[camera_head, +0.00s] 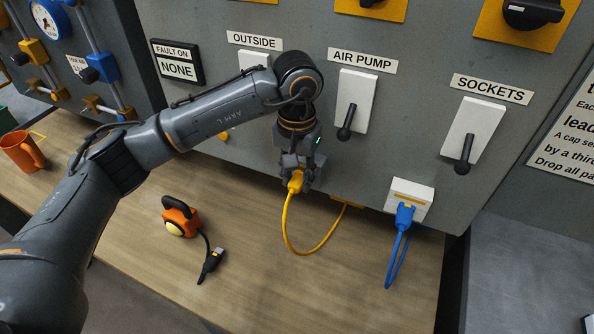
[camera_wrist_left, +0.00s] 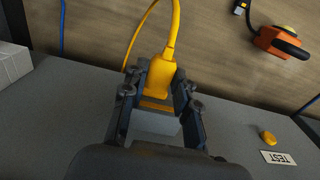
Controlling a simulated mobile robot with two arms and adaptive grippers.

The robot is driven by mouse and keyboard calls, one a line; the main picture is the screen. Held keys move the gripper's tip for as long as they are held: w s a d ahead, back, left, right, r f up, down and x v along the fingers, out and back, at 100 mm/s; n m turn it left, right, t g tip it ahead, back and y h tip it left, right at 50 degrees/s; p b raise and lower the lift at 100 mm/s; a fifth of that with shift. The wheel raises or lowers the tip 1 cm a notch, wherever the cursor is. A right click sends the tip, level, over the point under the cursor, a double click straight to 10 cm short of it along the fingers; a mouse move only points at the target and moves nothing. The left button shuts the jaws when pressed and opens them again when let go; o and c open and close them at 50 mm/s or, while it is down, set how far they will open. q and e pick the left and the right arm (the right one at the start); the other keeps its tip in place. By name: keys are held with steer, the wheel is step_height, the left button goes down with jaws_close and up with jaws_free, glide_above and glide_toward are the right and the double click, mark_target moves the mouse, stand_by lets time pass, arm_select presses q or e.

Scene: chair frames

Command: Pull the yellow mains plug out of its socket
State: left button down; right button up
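The yellow mains plug (camera_head: 296,181) is at the lower part of the grey panel, its yellow cable looping down over the bench. My left gripper (camera_head: 300,172) is around it. In the left wrist view the plug (camera_wrist_left: 158,80) lies between the two fingers (camera_wrist_left: 161,72), which appear to touch its sides. Its pale socket box (camera_wrist_left: 155,124) with a yellow strip is directly behind the plug, partly covered by the fingers. The plug's front end is at the box; its pins are not visible. My right gripper is not in view.
A blue plug (camera_head: 405,213) sits in a white socket (camera_head: 411,190) to the right. Switches with levers (camera_head: 346,124) are above. An orange lamp (camera_head: 180,217) with a black-cabled plug and an orange mug (camera_head: 22,151) stand on the wooden bench (camera_head: 335,285). The bench front is mostly clear.

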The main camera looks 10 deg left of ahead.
arm_select(q)
steer(key=shift+s, duration=0.25)
steer(key=shift+s+a, duration=0.1)
steer(key=shift+s, duration=0.1)
steer(key=shift+s+b, duration=0.3)
steer(key=shift+s+a+b, duration=0.25)
steer(key=shift+s+b, duration=0.05)
steer(key=shift+s, duration=0.85)
steer(key=shift+s+a+b, duration=0.25)
steer(key=shift+s+b, duration=0.05)
steer(key=shift+s, duration=0.8)
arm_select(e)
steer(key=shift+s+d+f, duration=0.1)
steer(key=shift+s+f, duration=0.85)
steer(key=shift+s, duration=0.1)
